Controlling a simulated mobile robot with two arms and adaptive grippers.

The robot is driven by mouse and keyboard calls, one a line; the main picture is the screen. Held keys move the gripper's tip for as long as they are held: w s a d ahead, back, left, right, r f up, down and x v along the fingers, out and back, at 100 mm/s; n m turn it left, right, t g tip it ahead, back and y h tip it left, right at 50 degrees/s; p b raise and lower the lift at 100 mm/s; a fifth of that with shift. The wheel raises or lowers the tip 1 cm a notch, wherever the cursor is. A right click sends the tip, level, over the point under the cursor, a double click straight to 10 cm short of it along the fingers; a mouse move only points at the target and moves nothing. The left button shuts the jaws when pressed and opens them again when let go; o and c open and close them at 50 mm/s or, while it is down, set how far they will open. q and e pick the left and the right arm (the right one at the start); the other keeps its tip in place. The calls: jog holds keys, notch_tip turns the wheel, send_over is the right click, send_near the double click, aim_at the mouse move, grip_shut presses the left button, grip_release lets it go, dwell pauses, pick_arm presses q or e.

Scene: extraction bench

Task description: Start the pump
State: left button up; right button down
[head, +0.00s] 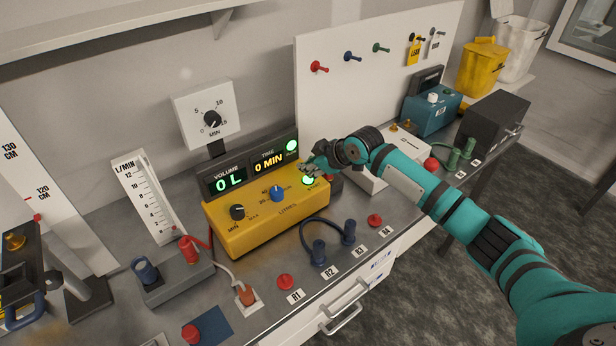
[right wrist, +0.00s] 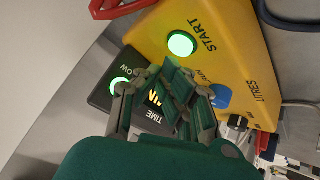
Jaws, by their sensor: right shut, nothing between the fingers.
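The yellow pump box (head: 262,225) stands on the bench with a black MIN/MAX knob (head: 237,212) and a blue LITRES knob (head: 277,193). Its round green START button (head: 308,180) is lit, and it also shows lit in the right wrist view (right wrist: 181,44). The black display behind it (head: 229,182) reads 0 L and 0 MIN, and its green FLOW light (head: 291,146) is lit. My right gripper (head: 312,167) is shut and empty, just above the START button. Contact with the button cannot be told. The left gripper is not in view.
A blue hose (head: 318,222) joins two ports in front of the box. Red plugs (head: 285,282) and a gauge (head: 150,200) stand nearby. A white box (head: 400,150) is to the right of the pump, and a white pegboard (head: 360,90) rises behind.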

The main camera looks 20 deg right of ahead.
aim_at(308, 179)
notch_tip(308, 179, up, 5)
jog(key=p, duration=0.4)
dwell(0.5)
